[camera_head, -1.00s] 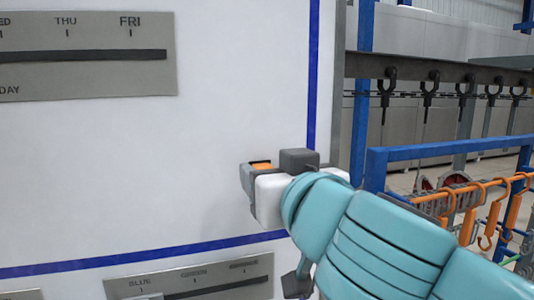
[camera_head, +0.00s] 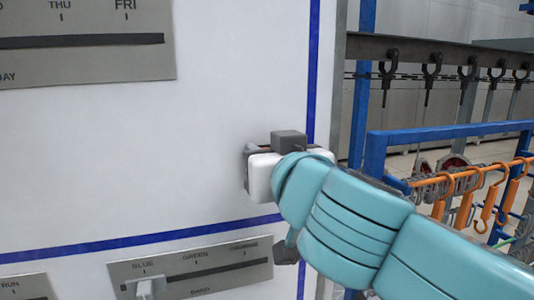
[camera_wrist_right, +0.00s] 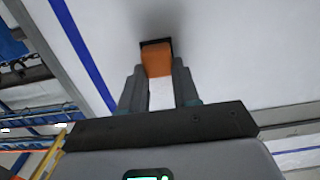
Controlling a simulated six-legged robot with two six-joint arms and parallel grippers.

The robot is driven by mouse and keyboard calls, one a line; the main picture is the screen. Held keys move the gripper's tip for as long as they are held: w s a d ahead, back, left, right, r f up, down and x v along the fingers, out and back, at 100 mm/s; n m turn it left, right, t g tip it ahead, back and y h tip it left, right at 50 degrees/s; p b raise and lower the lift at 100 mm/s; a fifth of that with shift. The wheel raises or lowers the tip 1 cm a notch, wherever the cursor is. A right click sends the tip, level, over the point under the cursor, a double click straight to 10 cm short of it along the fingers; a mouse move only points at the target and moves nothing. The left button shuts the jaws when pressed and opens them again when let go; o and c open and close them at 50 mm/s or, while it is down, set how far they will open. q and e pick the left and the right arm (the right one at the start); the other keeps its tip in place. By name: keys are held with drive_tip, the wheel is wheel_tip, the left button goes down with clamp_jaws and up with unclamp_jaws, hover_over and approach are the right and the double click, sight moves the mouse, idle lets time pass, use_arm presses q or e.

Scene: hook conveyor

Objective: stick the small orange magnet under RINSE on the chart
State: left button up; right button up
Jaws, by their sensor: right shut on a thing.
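My right gripper (camera_wrist_right: 158,88) is shut on the small orange magnet (camera_wrist_right: 156,57), seen between its fingertips in the right wrist view. The magnet's far side is at or very close to the white board; I cannot tell whether it touches. In the head view my right gripper (camera_head: 262,150) is in front of the white board (camera_head: 220,130), left of its blue vertical line, and hides the magnet. No RINSE label can be read in these views. My left gripper is not in view.
A grey day strip (camera_head: 85,42) with THU and FRI is at upper left. A grey strip (camera_head: 195,272) with BLUE and GREEN is below, with a light slider (camera_head: 150,288) at BLUE. At right are a blue frame (camera_head: 440,130) and orange hooks (camera_head: 487,195).

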drive_tip(key=shift+s, duration=0.1)
idle(0.3)
drive_tip(key=b+v, duration=0.3)
drive_tip(key=v, duration=0.3)
drive_tip(key=shift+s, duration=0.35)
idle(0.6)
drive_tip(key=shift+s+d+f, duration=0.1)
drive_tip(key=shift+d, duration=0.05)
idle(0.6)
